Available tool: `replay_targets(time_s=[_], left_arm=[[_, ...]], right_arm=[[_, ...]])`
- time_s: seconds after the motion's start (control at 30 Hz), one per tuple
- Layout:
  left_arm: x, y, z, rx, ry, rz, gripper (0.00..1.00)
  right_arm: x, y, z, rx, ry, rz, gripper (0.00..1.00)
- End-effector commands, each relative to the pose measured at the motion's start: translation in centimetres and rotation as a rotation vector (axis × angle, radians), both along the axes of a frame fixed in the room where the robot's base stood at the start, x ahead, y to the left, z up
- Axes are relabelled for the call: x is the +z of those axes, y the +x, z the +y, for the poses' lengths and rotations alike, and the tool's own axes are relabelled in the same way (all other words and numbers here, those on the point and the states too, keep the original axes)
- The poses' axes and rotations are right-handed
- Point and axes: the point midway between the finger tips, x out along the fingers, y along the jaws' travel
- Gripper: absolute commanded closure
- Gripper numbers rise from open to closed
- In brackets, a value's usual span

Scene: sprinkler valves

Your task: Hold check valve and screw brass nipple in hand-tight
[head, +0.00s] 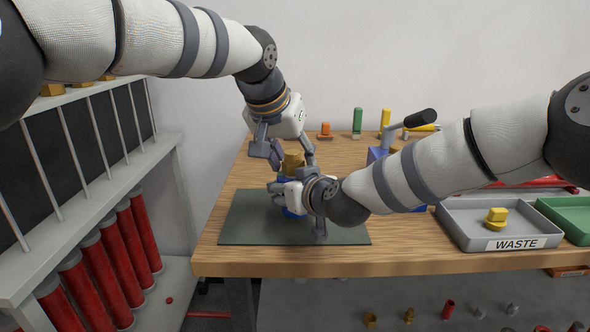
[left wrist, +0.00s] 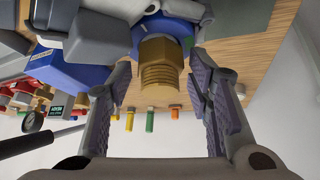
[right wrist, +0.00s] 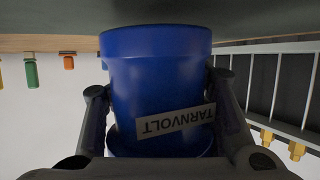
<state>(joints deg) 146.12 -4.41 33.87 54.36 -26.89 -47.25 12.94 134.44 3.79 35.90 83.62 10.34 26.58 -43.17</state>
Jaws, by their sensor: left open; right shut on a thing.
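The check valve, a blue cylinder labelled TARNVOLT (right wrist: 158,85), stands on the dark mat between the fingers of my right gripper (right wrist: 160,125). In the head view my right gripper (head: 283,190) is shut on the valve from the right and hides most of it. The brass nipple (left wrist: 160,72) has a hex part and a threaded end. It sits upright on top of the valve; how deep it is in I cannot tell. It also shows in the head view (head: 293,160). My left gripper (left wrist: 165,108) is open above, fingers on both sides of the nipple, apart from it.
The dark green mat (head: 240,225) lies on the wooden table (head: 232,180). A grey WASTE tray (head: 465,232) with a brass piece (head: 496,217) is at the right, beside a green tray (head: 570,218). A blue vise-like block (left wrist: 75,68) is close behind my right arm. A rack with red tubes (head: 120,250) stands left.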

Motion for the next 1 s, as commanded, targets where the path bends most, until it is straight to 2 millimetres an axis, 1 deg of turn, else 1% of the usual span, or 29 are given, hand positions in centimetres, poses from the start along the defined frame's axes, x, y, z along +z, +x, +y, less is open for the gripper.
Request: replay_targets(time_s=[0.03,0.07,0.1,0.17,0.2,0.23,0.33,0.43,0.53,0.8,1.0], left_arm=[[0.1,-0.02,0.0,0.0,0.0,-0.001,0.58],[0.1,-0.02,0.0,0.0,0.0,-0.001,0.65],[0.1,-0.02,0.0,0.0,0.0,-0.001,0.74],[0.1,-0.03,0.01,0.0,0.0,-0.001,0.88],[0.09,-0.02,0.01,0.0,0.0,-0.001,0.97],[0.1,-0.02,0.02,0.0,0.0,-0.001,1.0],[0.11,0.05,0.1,-0.039,-0.004,-0.002,1.0],[0.06,0.12,0.11,-0.176,-0.008,-0.011,1.0],[0.08,0.11,0.01,-0.267,-0.005,-0.018,1.0],[0.05,0.09,0.0,-0.295,0.0,-0.02,1.0],[-0.03,0.2,-0.09,-0.526,-0.005,-0.034,1.0]], right_arm=[[0.29,0.07,0.0,-0.001,0.001,-0.005,0.93],[0.29,0.07,0.0,-0.001,0.001,-0.005,0.93],[0.29,0.07,0.0,-0.001,0.001,-0.005,0.93],[0.29,0.07,0.01,-0.001,0.001,-0.005,0.93],[0.29,0.07,0.0,-0.001,0.001,-0.005,0.93],[0.29,0.07,0.0,-0.001,0.001,-0.005,0.93],[0.29,0.08,-0.01,-0.001,0.002,-0.005,0.93],[0.28,0.07,-0.01,-0.002,0.001,-0.005,0.93],[0.26,0.08,-0.01,-0.001,0.001,-0.005,0.93],[0.28,0.06,0.02,0.0,-0.001,-0.006,0.93],[0.25,0.03,0.05,0.002,-0.002,-0.006,0.93]])
